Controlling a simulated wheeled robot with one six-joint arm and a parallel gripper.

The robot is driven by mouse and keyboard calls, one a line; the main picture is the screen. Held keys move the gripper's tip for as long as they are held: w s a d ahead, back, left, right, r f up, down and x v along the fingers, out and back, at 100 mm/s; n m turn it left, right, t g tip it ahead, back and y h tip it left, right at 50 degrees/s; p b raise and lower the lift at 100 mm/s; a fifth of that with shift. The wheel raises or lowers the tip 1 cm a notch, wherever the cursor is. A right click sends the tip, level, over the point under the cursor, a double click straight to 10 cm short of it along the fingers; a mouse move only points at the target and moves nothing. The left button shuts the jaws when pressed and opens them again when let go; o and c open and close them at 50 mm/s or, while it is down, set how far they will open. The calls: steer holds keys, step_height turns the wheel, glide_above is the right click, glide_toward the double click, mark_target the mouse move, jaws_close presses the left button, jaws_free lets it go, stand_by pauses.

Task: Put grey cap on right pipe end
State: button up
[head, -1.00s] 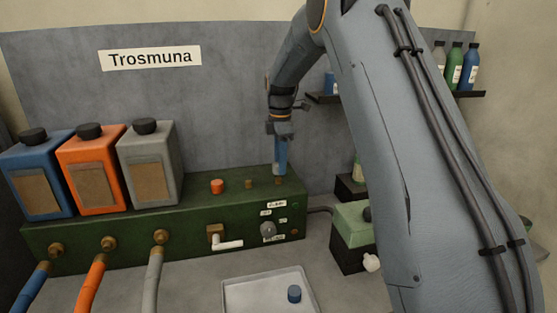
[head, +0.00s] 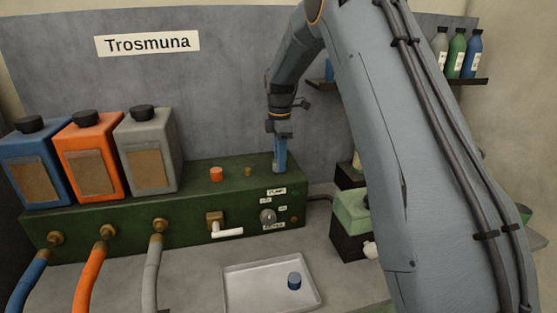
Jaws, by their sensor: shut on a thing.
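My gripper (head: 280,168) points straight down with its blue fingers at the right end of the green box's top (head: 140,200). It is shut, with its tips at the right pipe end, which they hide. The grey cap is not clearly seen; it appears to be between the fingers. Whether it touches the pipe end cannot be told. The middle pipe end (head: 248,172) is a bare brown stub. An orange cap (head: 216,174) sits on the left one.
A metal tray (head: 245,290) with a blue cap (head: 294,281) lies in front of the box. Blue (head: 35,150), orange (head: 90,145) and grey (head: 148,140) canisters stand at left. A white-handled tap (head: 226,232) juts from the box front. A green-topped block (head: 352,208) stands at right.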

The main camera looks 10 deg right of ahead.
steer(key=o, duration=1.1)
steer(key=shift+r+b, duration=1.25)
steer(key=shift+r, duration=2.7)
steer(key=s+f+m, duration=0.4)
steer(key=s+m, duration=0.2)
steer(key=s, duration=0.5)
steer(key=s+f+m+t, duration=0.1)
steer(key=s+f+m, duration=0.4)
steer(key=s, duration=0.6)
steer(key=s+a+f+m, duration=0.1)
steer(key=s+f+m, duration=0.3)
steer(key=s+m, duration=0.3)
steer(key=s, duration=0.5)
steer(key=shift+f, duration=0.15)
